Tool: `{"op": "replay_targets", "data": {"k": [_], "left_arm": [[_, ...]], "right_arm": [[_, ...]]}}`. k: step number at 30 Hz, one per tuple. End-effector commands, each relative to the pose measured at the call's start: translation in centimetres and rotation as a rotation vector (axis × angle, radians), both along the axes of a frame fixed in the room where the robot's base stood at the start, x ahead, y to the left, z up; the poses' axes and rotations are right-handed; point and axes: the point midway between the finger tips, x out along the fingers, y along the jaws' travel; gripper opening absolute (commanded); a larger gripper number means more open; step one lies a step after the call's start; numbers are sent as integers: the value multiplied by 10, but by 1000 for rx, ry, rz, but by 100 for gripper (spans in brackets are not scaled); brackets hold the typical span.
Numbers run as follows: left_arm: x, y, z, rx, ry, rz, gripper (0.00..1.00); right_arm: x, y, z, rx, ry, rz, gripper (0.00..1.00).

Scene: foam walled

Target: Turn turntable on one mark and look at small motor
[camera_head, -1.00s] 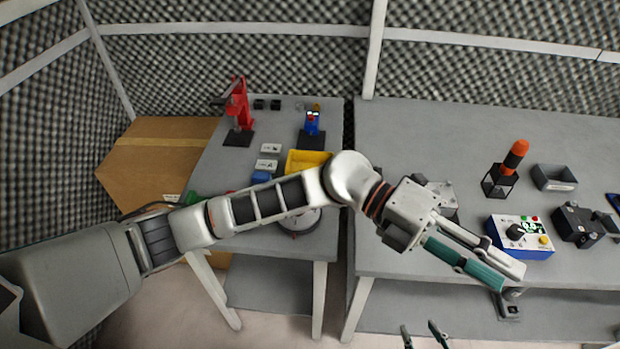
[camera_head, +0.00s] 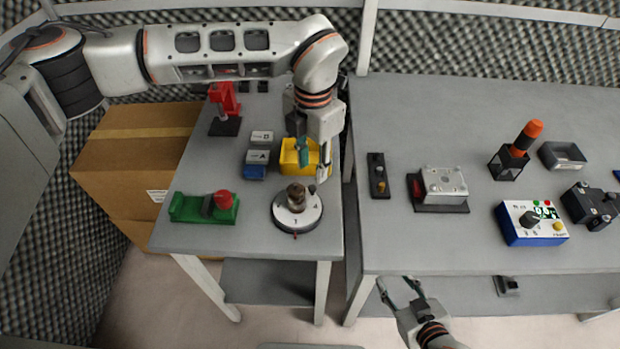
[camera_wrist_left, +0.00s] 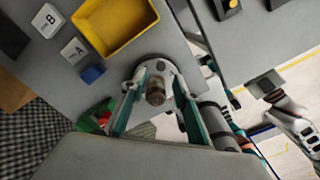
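The turntable (camera_head: 284,221) is a round light disc on a dark base, near the front right corner of the left table. It bears marks, one like a 1 and one like a 4. A small brownish cylinder (camera_head: 297,193), perhaps the small motor, stands on it; it also shows in the left wrist view (camera_wrist_left: 155,93). My left gripper (camera_head: 313,166) is open and empty above the turntable's far side, pointing down. In the left wrist view its fingers (camera_wrist_left: 156,80) frame the disc; contact cannot be told. My right gripper (camera_head: 399,285) is open and empty before the right table.
A yellow bin (camera_head: 288,158) stands just behind the turntable. A green device with a red knob (camera_head: 204,208) lies to its left, with blocks marked A (camera_head: 257,157) and B (camera_head: 262,137) behind. A gap separates the tables. The right table holds a blue control box (camera_head: 532,238).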

Motion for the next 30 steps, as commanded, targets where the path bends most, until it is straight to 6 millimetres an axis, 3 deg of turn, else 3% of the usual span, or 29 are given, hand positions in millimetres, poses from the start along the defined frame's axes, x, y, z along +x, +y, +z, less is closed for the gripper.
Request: {"op": "replay_targets", "data": {"k": [10,23,26,30], "left_arm": [[-1,-1,-50,-3,4,0,30],[-1,-1,-61,-4,2,-1,30],[-1,-1,-61,-4,2,-1,4],[-1,-1,-61,-4,2,-1,0]], "right_arm": [[-3,-1,1,-3,11,1,40],[-2,-1,3,-3,9,0,40],[-2,-1,4,-3,5,0,40],[-1,0,6,-1,3,-1,40]]}}
